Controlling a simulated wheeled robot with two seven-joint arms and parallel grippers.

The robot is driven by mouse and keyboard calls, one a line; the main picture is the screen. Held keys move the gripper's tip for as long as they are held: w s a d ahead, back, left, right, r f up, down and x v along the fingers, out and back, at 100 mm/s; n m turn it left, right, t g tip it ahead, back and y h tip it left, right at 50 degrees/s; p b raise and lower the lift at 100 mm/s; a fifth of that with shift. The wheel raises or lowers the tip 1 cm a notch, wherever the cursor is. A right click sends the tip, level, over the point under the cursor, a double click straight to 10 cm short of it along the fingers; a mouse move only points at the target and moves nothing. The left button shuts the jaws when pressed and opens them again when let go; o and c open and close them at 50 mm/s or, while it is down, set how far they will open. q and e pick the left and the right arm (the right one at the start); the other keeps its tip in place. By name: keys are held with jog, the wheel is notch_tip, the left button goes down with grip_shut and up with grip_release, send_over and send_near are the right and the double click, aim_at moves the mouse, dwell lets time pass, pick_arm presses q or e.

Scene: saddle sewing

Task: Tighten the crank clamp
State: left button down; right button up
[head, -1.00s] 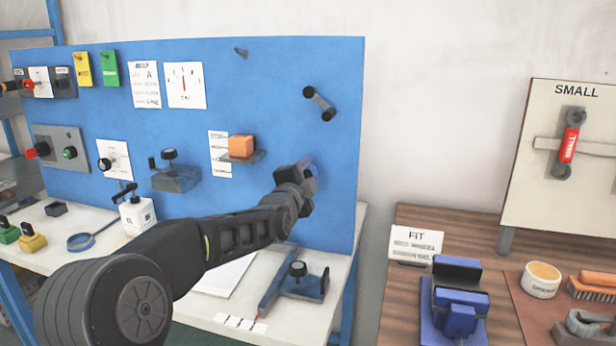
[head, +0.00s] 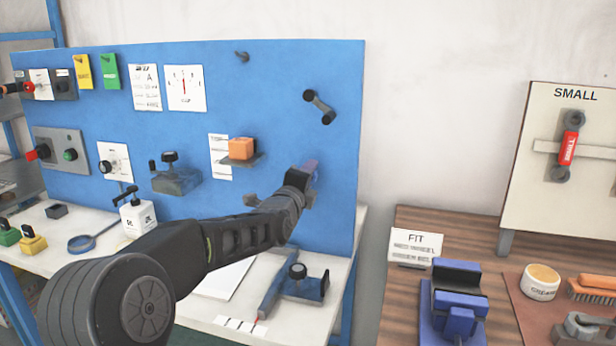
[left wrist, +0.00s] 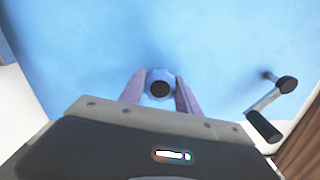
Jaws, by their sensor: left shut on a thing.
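A black crank (head: 320,105) is mounted on the upper right of the blue board (head: 280,80). A similar crank (left wrist: 272,100) shows at the right in the left wrist view, with its dark handle sticking out. My left gripper (head: 305,174) is at the board's right part, below the crank and apart from it. In the left wrist view my left gripper (left wrist: 160,80) is shut on a round grey knob (left wrist: 160,89) with a dark centre. The wrist mostly hides the knob in the head view. My right gripper is not in view.
An orange block (head: 242,148) on a small shelf is left of my gripper. A dark clamp-like fixture (head: 300,285) stands on the white bench below. A blue vise (head: 455,300) stands on the wooden table at right. The board around the crank is clear.

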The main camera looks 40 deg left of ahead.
pick_arm(q)
jog(key=c, duration=0.9)
grip_release()
jog(key=shift+o, duration=0.2)
jog(key=shift+s, duration=0.1)
jog(key=v, duration=0.7)
jog(key=shift+s+d+b, duration=0.15)
jog(key=shift+s+b, duration=0.15)
jog(key=shift+b, duration=0.15)
jog(key=shift+f, duration=0.1)
